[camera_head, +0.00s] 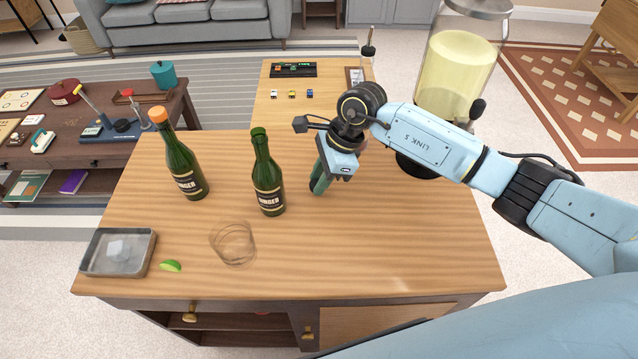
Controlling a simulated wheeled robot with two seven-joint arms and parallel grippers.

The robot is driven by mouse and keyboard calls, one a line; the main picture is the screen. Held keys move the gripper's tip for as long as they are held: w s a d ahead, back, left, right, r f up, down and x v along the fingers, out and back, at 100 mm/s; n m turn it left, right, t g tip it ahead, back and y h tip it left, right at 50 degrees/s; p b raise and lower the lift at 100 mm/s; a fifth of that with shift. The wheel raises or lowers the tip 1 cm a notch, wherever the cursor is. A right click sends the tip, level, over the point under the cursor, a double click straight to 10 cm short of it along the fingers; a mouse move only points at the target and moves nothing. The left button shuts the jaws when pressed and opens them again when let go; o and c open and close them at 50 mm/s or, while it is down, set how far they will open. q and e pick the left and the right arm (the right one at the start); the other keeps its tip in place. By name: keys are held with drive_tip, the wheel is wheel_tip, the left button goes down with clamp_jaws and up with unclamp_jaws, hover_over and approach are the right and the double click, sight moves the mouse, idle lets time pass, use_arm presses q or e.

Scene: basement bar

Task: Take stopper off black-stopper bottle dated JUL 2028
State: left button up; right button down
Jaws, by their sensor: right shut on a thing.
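A green bottle (268,182) stands upright in the middle of the wooden counter, its mouth bare with no stopper in it. Another green bottle (181,160) with an orange stopper (158,114) stands to its left. Both labels show, but no date is legible. My right gripper (319,188) points down just right of the middle bottle, apart from it and low over the counter. It is shut on a small dark thing that looks like the black stopper (313,185), mostly hidden by the fingers. My left gripper is out of view.
A metal tray (97,268) with ice, a lime wedge (171,266) and a clear glass (233,243) are at the front left. A large drink dispenser (458,75) stands behind my right arm. Toy cars (292,94) sit at the back. The counter's front right is clear.

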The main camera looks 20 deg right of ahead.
wheel_tip(320, 180, down, 2)
drive_tip(key=shift+f, duration=0.2)
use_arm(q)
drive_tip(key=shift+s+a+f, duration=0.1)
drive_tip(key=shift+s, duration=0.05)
use_arm(e)
drive_tip(key=shift+f, duration=0.1)
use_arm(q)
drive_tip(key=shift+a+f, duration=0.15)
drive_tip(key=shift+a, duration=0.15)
use_arm(e)
drive_tip(key=c, duration=1.2)
unclamp_jaws()
drive_tip(key=shift+o, duration=0.2)
drive_tip(key=shift+r, duration=0.25)
use_arm(q)
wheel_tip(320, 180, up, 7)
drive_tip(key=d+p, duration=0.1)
drive_tip(key=p, duration=0.5)
drive_tip(key=shift+p, duration=0.3)
use_arm(e)
drive_tip(key=v, duration=1.1)
drive_tip(key=shift+d+r, duration=0.25)
drive_tip(key=shift+r, duration=0.1)
